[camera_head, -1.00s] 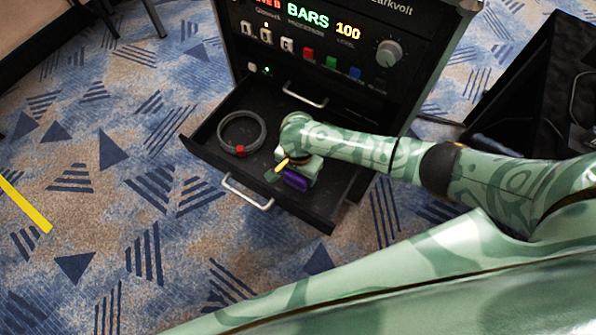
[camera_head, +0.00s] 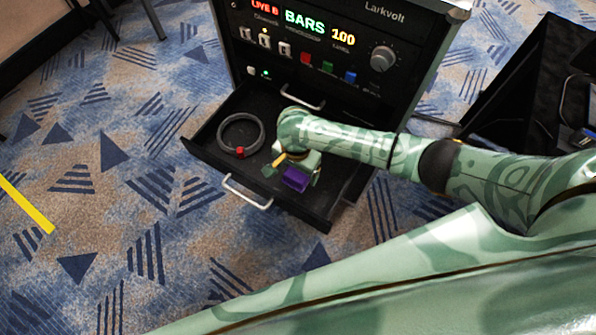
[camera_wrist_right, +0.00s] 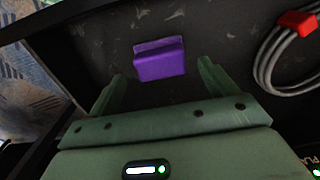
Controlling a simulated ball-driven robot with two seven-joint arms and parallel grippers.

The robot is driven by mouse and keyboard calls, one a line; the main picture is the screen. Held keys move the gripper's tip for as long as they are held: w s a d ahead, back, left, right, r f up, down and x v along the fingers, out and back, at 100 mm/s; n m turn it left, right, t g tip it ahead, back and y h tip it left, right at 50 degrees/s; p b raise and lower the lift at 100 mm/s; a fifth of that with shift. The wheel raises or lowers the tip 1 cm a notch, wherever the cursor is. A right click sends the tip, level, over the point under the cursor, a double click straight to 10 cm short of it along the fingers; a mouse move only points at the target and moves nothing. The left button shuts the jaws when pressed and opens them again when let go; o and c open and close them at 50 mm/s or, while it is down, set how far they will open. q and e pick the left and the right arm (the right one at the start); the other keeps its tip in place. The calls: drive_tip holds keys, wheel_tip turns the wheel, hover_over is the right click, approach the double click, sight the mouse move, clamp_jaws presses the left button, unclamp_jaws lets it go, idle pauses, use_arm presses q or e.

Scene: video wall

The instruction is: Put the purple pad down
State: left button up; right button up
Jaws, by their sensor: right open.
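The purple pad (camera_head: 296,179) lies in the open black drawer (camera_head: 205,150), near its front right part. In the right wrist view the purple pad (camera_wrist_right: 159,60) rests on the drawer floor, just beyond and between the fingertips. My right gripper (camera_head: 290,170) is over the drawer, its fingers spread. In the right wrist view the right gripper (camera_wrist_right: 161,78) is open, with a gap between each finger and the pad. My left gripper is not seen in these views.
A coiled grey cable (camera_head: 222,133) with a red tie lies left of the pad in the drawer. The drawer's front handle (camera_head: 246,193) faces the carpet. The rack panel (camera_head: 330,50) with lit displays stands behind. A black case (camera_head: 520,100) stands at the right.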

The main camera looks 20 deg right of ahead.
sight(297, 176)
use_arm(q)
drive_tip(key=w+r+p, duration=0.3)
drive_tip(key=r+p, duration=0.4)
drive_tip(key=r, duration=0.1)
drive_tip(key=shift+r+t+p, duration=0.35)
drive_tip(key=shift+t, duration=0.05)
use_arm(e)
wheel_tip(297, 176, up, 13)
drive_tip(key=shift+s+f, duration=0.2)
drive_tip(key=shift+s, duration=0.05)
